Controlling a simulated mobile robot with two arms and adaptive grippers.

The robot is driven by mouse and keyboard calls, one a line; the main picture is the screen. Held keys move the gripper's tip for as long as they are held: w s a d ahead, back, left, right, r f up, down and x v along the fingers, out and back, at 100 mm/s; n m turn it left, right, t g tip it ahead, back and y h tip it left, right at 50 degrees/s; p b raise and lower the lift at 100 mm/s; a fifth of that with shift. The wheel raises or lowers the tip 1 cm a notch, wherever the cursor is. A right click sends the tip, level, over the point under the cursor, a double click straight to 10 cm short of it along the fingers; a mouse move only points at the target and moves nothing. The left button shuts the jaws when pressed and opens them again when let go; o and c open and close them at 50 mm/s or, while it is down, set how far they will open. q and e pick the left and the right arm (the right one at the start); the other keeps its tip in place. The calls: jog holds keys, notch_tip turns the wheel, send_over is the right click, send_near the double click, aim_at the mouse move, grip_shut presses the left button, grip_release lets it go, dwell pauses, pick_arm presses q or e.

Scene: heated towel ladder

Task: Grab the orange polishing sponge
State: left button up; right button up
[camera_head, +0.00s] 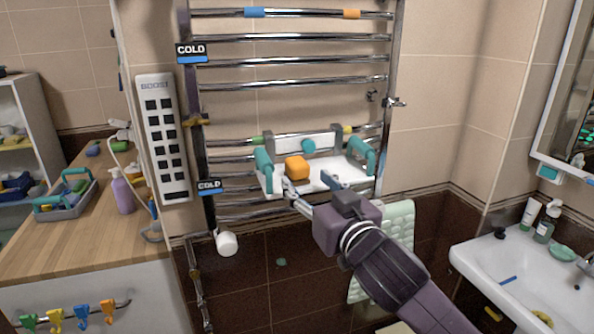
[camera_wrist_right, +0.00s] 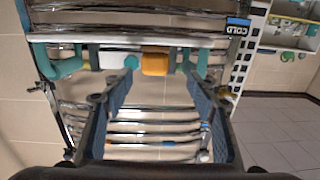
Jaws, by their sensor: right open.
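The orange polishing sponge (camera_head: 296,168) is a small rounded block on the white shelf (camera_head: 325,184) hung on the chrome towel ladder. It also shows in the right wrist view (camera_wrist_right: 155,62), between and beyond the fingers. My right gripper (camera_head: 308,184) is open and empty at the shelf's front edge, its fingers pointing toward the shelf. In the wrist view my right gripper (camera_wrist_right: 145,88) has its two fingers spread wide, with the sponge apart from them. My left gripper is not in view.
Teal brackets (camera_head: 264,170) stand at both shelf ends; a teal knob (camera_head: 308,146) sits behind the sponge. Chrome rungs (camera_head: 300,62) rise above. A button panel (camera_head: 163,138) and wooden counter (camera_head: 75,220) are left; a sink (camera_head: 520,275) is right.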

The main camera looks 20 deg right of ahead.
aim_at(302, 167)
jog(key=shift+w+r, duration=0.3)
jog(key=shift+r, duration=0.05)
jog(key=w+p, duration=0.1)
jog(key=w, duration=0.2)
jog(key=w+p, duration=0.2)
jog(key=w, duration=0.1)
jog(key=shift+d+r, duration=0.2)
jog(key=shift+w+a+f, duration=0.1)
jog(key=shift+w+f, duration=0.05)
jog(key=shift+w, duration=0.55)
jog(key=shift+c, duration=0.3)
jog(key=c, duration=1.1)
